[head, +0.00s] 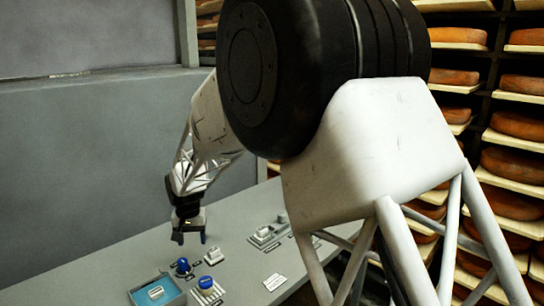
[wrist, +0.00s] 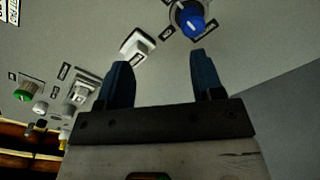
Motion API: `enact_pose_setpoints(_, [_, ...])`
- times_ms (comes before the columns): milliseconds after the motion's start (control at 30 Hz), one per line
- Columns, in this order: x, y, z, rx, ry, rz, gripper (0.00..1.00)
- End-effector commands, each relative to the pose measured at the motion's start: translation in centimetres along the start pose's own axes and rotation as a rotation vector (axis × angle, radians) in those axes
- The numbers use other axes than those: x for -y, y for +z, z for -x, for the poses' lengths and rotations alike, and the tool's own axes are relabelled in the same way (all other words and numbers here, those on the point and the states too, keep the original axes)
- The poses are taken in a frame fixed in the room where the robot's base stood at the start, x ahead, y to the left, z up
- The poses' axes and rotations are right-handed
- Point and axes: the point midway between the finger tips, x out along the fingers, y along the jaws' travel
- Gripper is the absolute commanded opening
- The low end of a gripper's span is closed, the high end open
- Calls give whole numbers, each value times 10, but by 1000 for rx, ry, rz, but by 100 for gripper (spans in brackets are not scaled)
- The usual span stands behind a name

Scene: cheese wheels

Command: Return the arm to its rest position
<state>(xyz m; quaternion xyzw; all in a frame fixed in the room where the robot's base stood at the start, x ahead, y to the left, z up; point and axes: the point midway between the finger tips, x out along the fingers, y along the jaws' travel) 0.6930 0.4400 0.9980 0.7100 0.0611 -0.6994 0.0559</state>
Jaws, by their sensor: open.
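My gripper (head: 188,238) hangs from my arm above the grey control panel (head: 120,262) in the head view, fingers pointing down. In the wrist view my gripper (wrist: 160,82) shows two dark blue fingers spread apart, with nothing between them. A blue knob (head: 182,265) is on the panel just below the gripper in the head view. A blue knob also shows in the wrist view (wrist: 190,20), beyond the fingertips and apart from them. My arm hides part of the panel and of the room in the head view.
A green knob (wrist: 24,93) shows in the wrist view. Cheese shelves (head: 516,140) stand at right; a grey wall (head: 90,150) is behind.

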Motion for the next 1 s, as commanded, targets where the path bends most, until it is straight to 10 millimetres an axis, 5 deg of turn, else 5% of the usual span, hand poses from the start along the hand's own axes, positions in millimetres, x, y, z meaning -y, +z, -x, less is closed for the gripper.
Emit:
enact_pose_setpoints(500, [-146,75,95,-56,-12,-51,61])
enact_pose_setpoints(1000, [-258,185,150,-110,-9,-96,61])
